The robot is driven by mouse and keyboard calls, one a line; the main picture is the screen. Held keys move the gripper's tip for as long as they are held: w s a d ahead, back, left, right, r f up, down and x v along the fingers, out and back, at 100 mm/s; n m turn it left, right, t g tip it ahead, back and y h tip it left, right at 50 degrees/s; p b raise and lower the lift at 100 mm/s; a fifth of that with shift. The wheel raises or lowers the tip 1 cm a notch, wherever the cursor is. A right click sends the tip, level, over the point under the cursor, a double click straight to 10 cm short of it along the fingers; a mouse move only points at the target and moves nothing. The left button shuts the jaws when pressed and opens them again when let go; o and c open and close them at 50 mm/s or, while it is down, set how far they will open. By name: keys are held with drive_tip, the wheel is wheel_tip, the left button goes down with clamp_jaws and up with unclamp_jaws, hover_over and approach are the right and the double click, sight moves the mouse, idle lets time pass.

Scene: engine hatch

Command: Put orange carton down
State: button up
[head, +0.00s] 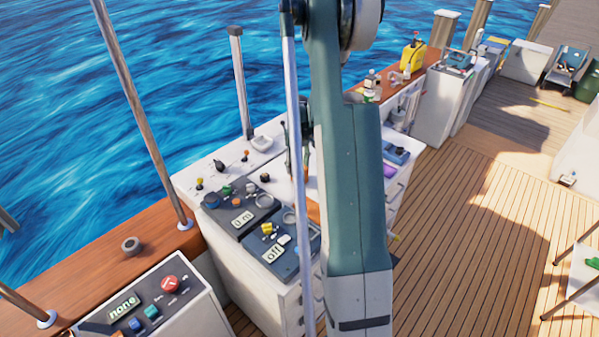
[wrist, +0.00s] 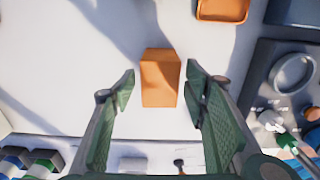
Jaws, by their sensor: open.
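The orange carton (wrist: 160,82) is on the white counter top (wrist: 60,60) in the wrist view, with its faces plain orange. My gripper (wrist: 160,88) is open, one green finger to each side of the carton. Gaps show between the carton and both fingertips, so nothing is held. In the head view my arm covers most of this spot. A small orange patch (head: 313,211) shows beside the arm there; I cannot tell whether it is the carton.
An orange tray (wrist: 222,10) lies beyond the carton to the right. A dark control panel (wrist: 262,95) with a ring and knobs is on the right. Coloured blocks (wrist: 30,160) are at lower left. White counter is bare left of the carton.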

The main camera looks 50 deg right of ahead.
wheel_tip(320, 180, up, 9)
drive_tip(key=shift+r, duration=0.2)
idle(0.3)
idle(0.6)
drive_tip(key=s+a+r+t, duration=0.1)
drive_tip(key=a+r, duration=0.5)
drive_tip(key=a, duration=0.3)
drive_tip(key=s+a+r+t+h, duration=0.1)
drive_tip(key=a+r, duration=0.5)
drive_tip(key=a, duration=0.3)
drive_tip(key=a+r+t, duration=0.1)
drive_tip(key=a+r, duration=0.5)
drive_tip(key=a, duration=0.3)
drive_tip(key=s+a+r+t, duration=0.1)
drive_tip(key=s+a+t, duration=0.1)
drive_tip(key=s+a, duration=0.7)
drive_tip(key=s+a+r+t+y, duration=0.1)
drive_tip(key=s+a+t, duration=0.1)
drive_tip(key=s+a, duration=0.8)
drive_tip(key=shift+a, duration=3.5)
